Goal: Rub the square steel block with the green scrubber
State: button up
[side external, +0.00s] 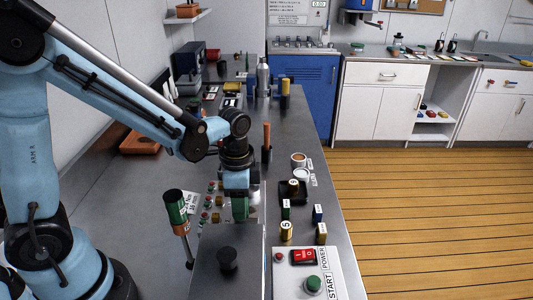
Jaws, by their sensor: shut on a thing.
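My gripper (239,204) points down over the steel bench at the middle of the view. It is shut on a green piece (240,208), which looks like the green scrubber and is partly hidden by the jaws. I cannot clearly make out the square steel block. Bright steel shows around and below the green piece, but I cannot tell block from panel there, nor whether the two touch.
A black knob (228,258) stands in front of my gripper. Small numbered blocks (287,231), a dark tray (293,198) and a START/POWER switch panel (302,272) are to the right. A dark holder with an orange rod (267,138) stands behind.

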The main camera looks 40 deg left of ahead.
jog(key=shift+s+a, duration=0.3)
jog(key=shift+s, duration=0.05)
jog(key=w+d, duration=0.4)
notch_tip(320, 180, up, 8)
dwell(0.5)
dwell(0.5)
